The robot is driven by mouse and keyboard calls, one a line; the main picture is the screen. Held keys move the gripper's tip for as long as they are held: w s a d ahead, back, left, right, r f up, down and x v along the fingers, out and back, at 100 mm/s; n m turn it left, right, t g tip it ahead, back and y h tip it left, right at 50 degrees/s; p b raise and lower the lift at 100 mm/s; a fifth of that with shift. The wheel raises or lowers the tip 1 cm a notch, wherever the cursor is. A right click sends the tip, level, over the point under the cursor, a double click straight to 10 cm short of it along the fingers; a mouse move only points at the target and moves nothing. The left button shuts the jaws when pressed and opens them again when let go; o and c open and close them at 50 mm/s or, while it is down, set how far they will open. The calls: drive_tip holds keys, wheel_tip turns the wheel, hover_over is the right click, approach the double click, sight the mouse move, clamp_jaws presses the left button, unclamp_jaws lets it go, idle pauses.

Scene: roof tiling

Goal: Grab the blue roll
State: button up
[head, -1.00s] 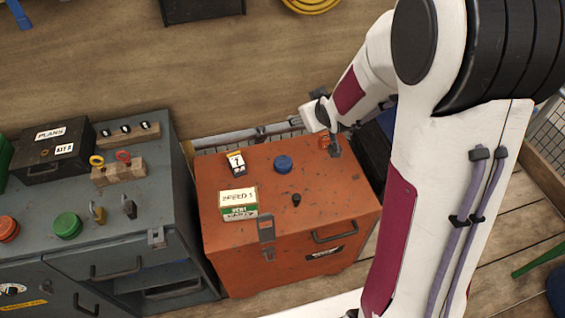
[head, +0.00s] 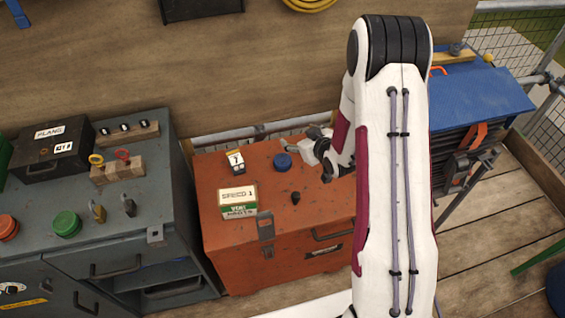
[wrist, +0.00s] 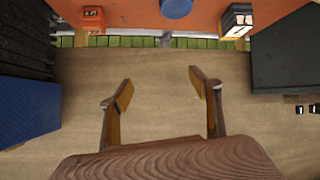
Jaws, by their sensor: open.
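The blue roll (head: 283,160) is a short, round blue piece near the back of the orange chest's top. In the wrist view it shows at the top edge (wrist: 176,8), partly cut off. My gripper (wrist: 162,88) is open and empty, with its two fingers spread wide. In the head view my gripper is just right of the blue roll, apart from it, with its fingers partly hidden by my own arm.
A grey cabinet (head: 120,225) stands left. A blue-topped case (head: 485,97) stands right. A plywood wall (head: 200,75) rises behind.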

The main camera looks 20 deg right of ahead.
drive_tip(key=t+y, duration=0.2)
approach(283, 161)
drive_tip(key=shift+w+r, duration=0.15)
drive_tip(key=shift+w, duration=0.85)
drive_tip(key=shift+s+f, duration=0.3)
drive_tip(key=shift+f, duration=0.15)
drive_tip(key=shift+w+a, duration=0.1)
drive_tip(key=shift+w, duration=0.05)
drive_tip(key=shift+x, duration=1.15)
drive_tip(key=shift+w+f, duration=0.1)
drive_tip(key=shift+w, duration=0.05)
drive_tip(key=shift+x, duration=2.45)
drive_tip(key=c, duration=1.3)
